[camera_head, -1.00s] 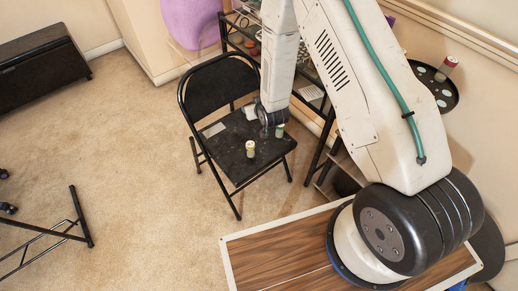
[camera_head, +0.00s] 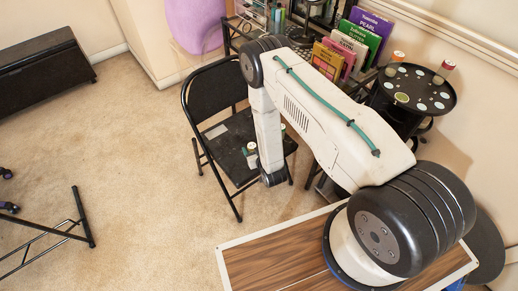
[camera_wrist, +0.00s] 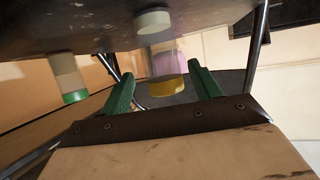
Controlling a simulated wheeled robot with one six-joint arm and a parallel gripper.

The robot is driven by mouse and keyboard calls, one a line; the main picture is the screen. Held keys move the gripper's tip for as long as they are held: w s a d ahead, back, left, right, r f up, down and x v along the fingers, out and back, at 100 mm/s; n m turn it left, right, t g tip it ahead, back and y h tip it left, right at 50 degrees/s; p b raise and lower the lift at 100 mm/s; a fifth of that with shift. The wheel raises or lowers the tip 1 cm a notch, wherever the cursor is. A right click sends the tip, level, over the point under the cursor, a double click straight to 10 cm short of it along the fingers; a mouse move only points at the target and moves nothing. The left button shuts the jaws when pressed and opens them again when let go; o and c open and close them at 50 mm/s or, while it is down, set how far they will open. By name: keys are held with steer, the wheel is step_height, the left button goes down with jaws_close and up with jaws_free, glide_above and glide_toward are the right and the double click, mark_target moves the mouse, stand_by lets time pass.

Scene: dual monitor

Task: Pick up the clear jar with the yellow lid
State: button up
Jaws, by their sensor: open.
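The clear jar with the yellow lid (camera_wrist: 167,86) stands on the black folding chair's seat (camera_head: 229,135). The wrist view is upside down, so the jar hangs from the top there, with a pale bottom and a see-through upper part. My gripper (camera_wrist: 162,71) is open, its two green fingers on either side of the lid in that view. I cannot tell whether the jar is fully between them. A clear jar with a green lid (camera_wrist: 72,85) stands to the left, apart from the fingers. In the head view my arm's end is low at the seat's front and partly hides the jars.
The chair's backrest (camera_head: 213,91) rises behind the seat. A rack with several books (camera_head: 341,50) stands behind my arm. A round black table (camera_head: 430,92) with more jars is at the right. The carpet (camera_head: 130,150) at left is mostly open.

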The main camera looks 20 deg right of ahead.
steer(key=shift+a+x, duration=0.2)
steer(key=shift+x, duration=1.7)
steer(key=c, duration=1.1)
steer(key=shift+o, duration=0.2)
